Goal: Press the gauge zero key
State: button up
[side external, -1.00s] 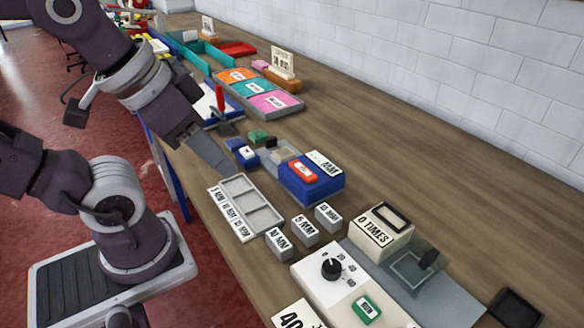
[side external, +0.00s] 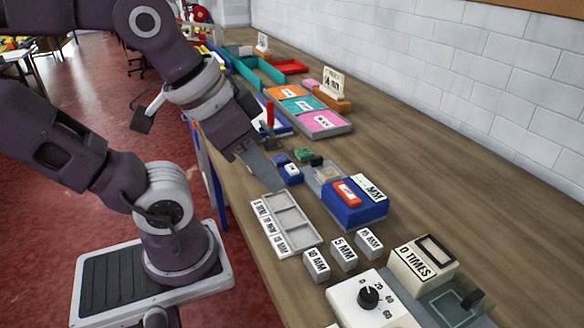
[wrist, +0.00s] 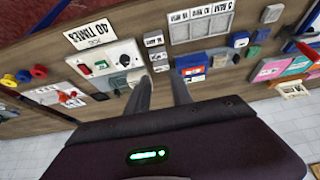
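The gauge is a blue box (side external: 355,212) with a white "MM" display (side external: 369,187) and a red-orange key (side external: 346,193) with a white label on top. I cannot read that label. In the wrist view the gauge (wrist: 190,61) lies just beyond the right fingertip, with its red key (wrist: 193,71) visible. My gripper (side external: 280,184) is above the bench, left of the gauge and near the far end of a grey tray, not touching the key. In the wrist view its two fingers (wrist: 160,78) stand apart with nothing between them.
The grey compartment tray (side external: 285,224) and several white labelled blocks (side external: 343,252) lie in front of the gauge. A "0 TIMES" box (side external: 421,262) and a dial panel (side external: 372,303) stand nearer the camera. Bench right of the gauge is clear.

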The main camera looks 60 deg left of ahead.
grip_shut()
dwell(1.4)
